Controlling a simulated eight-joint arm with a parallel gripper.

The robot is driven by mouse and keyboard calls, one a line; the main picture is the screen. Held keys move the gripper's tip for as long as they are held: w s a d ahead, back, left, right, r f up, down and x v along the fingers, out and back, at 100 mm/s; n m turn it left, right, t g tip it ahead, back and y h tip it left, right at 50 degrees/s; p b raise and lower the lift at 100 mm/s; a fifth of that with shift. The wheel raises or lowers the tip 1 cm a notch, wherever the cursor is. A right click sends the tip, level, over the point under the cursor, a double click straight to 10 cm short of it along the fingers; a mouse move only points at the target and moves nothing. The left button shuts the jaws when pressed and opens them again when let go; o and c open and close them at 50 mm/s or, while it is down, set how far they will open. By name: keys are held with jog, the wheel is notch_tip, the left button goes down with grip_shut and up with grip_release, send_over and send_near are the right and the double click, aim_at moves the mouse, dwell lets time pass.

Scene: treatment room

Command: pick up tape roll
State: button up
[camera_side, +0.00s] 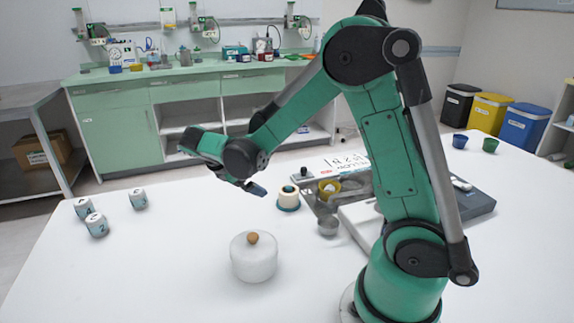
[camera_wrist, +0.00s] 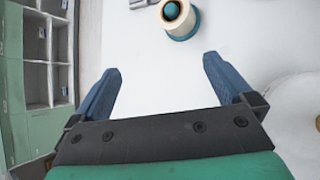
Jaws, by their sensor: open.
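The tape roll (camera_side: 289,197) is cream with a teal lower edge and stands on the white table, right of my gripper. In the wrist view the tape roll (camera_wrist: 180,26) shows at the top edge, with a teal round centre and a teal rim below. My gripper (camera_side: 258,190) is above the table, apart from the roll. In the wrist view my gripper (camera_wrist: 160,70) has its two blue fingers wide apart, with only bare white table between them. The roll lies beyond the fingertips there.
A white lidded jar (camera_side: 254,262) with a brown knob stands in front. Several labelled white cups (camera_side: 97,225) stand left. The table between is clear.

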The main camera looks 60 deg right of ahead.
aim_at(286, 189)
jog(key=d+f+g+h, duration=0.1)
jog(key=d+f+n+g+h, duration=0.1)
jog(key=f+g, duration=0.1)
jog(key=s+d+f+n+g, duration=0.1)
jog(key=shift+s+d+f+g+h, duration=0.1)
jog(key=shift+f+g+h, duration=0.2)
jog(key=shift+g+h, duration=0.1)
jog(key=shift+s+f, duration=0.15)
jog(key=shift+f, duration=0.1)
jog(key=shift+s+d+f+g, duration=0.15)
jog(key=shift+d+g, duration=0.05)
jog(key=shift+g, duration=0.1)
jog(key=shift+x, duration=2.7)
jog(key=c, duration=1.3)
jog(key=shift+c, duration=0.2)
